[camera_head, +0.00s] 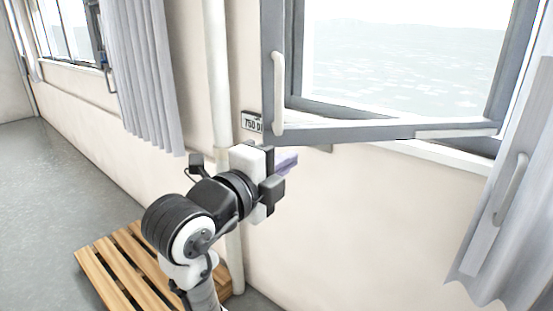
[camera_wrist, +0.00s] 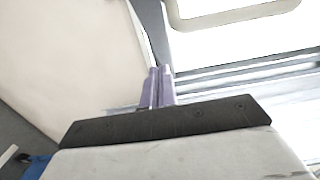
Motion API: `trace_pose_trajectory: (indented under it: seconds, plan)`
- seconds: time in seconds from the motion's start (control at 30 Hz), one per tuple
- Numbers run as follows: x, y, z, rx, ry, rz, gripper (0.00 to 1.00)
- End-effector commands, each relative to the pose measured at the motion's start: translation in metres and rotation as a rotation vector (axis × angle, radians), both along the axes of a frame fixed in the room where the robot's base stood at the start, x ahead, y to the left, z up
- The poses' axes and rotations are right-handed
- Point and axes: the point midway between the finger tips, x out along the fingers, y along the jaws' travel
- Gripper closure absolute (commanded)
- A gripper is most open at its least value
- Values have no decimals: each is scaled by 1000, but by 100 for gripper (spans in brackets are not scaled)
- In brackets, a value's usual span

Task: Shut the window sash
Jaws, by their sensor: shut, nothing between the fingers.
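The window sash (camera_head: 350,131) is a grey frame with clear glass, standing swung out at an angle from the window opening in the head view. A pale upright handle (camera_head: 279,93) is on its left stile. My gripper (camera_head: 288,160) is just below the sash's lower left corner in the picture, with lilac fingers pointing right. In the wrist view the two fingers (camera_wrist: 159,86) are together and hold nothing. A grey bar and bright glass lie beyond them. I cannot tell whether the fingertips touch the frame.
A white pipe (camera_head: 217,70) runs down the wall beside my arm. A wooden pallet (camera_head: 115,275) lies on the floor. The floor at left is clear.

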Motion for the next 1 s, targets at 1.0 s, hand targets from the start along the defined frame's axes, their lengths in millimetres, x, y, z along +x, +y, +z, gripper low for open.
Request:
trace_pose_trajectory:
  seconds: [1.0]
  plan:
    - [85, -21, 0, -2, 0, 2, 100]
